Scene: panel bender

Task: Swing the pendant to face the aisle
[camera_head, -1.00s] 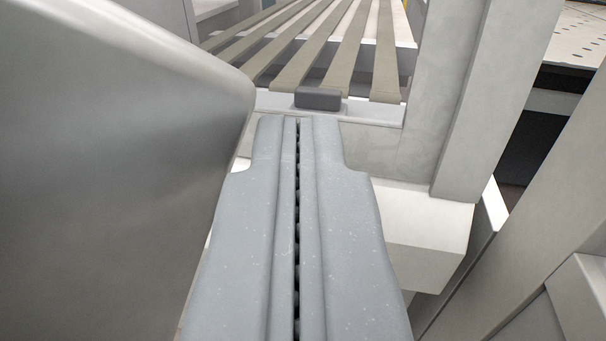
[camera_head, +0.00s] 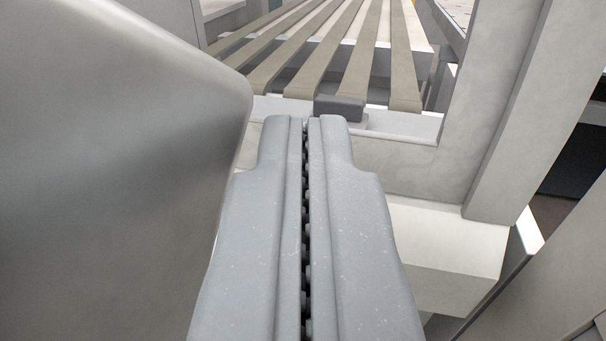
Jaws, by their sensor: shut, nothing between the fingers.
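My gripper (camera_head: 306,125) is shut and empty, its two grey fingers side by side and pointing away from the camera. A large smooth grey metal panel (camera_head: 110,170) fills the left of the view, close beside the fingers. It may be the back or side of the pendant, but no screen or buttons show, so I cannot tell. Its rounded right edge runs along the left finger; I cannot tell whether they touch.
Beyond the fingertips lie beige slats (camera_head: 358,60) in a light frame, with a small dark grey block (camera_head: 339,107) on the frame's near edge. A pale post (camera_head: 510,110) stands at right, above a white box-like part (camera_head: 447,250). A dark gap shows at far right.

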